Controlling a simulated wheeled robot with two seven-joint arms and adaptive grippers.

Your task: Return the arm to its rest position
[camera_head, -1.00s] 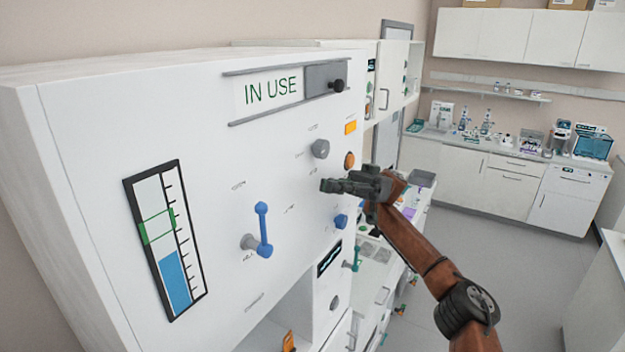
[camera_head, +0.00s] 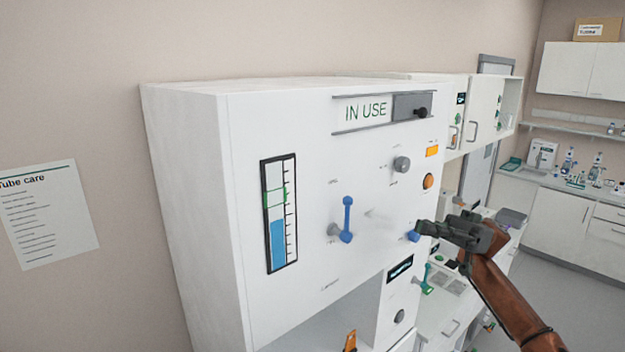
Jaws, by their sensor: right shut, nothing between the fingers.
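My right arm (camera_head: 505,290), brown with dark joints, comes in from the lower right. My right gripper (camera_head: 420,228) is shut and empty, in front of the right part of the white panel (camera_head: 245,150). Its tip overlaps a small blue knob (camera_head: 412,236) in the picture; I cannot tell whether they touch. A blue lever (camera_head: 347,218) stands upright on the panel, left of the gripper. A gauge (camera_head: 279,215) shows a blue column with its top just below or at the green band. The sign (camera_head: 365,110) reads IN USE. My left gripper is not in view.
A grey knob (camera_head: 402,164) and an orange round button (camera_head: 428,181) sit above the gripper. A dark display (camera_head: 400,268) and a green handle (camera_head: 426,280) are below. A paper notice (camera_head: 48,215) hangs on the left wall. Counters (camera_head: 556,222) stand far right, with open floor before them.

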